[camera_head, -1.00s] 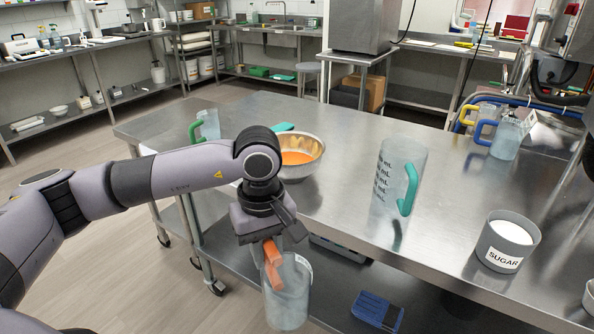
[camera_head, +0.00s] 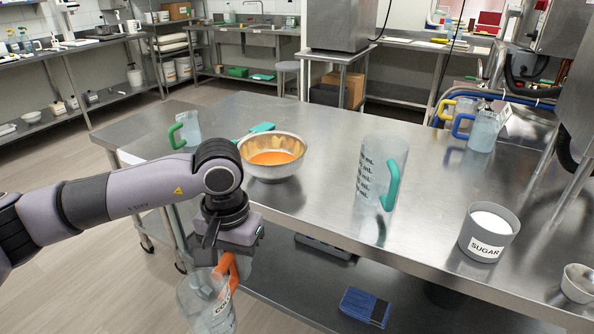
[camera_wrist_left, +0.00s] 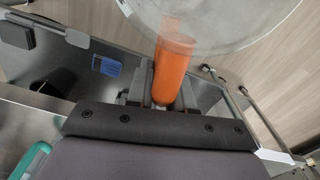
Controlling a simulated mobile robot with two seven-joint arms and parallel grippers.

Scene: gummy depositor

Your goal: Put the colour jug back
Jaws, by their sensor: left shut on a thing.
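My left gripper (camera_head: 232,252) is shut on the orange handle (camera_head: 231,272) of a clear colour jug (camera_head: 204,308). The jug hangs below the gripper, in front of the steel table's (camera_head: 325,205) near edge, beside the tabletop rather than over it. Part of a dark label shows on its side. In the left wrist view the orange handle (camera_wrist_left: 174,72) sits between the fingers, and the round clear jug (camera_wrist_left: 225,28) is cut off by the top edge. My right gripper is not in view.
On the table stand a steel bowl of orange liquid (camera_head: 271,168), a large teal-handled measuring jug (camera_head: 372,180), a sugar tub (camera_head: 489,232) and a green-handled jug (camera_head: 190,130). Blue-handled (camera_head: 484,132) and yellow-handled (camera_head: 462,108) jugs stand at the back right. The table's middle is clear.

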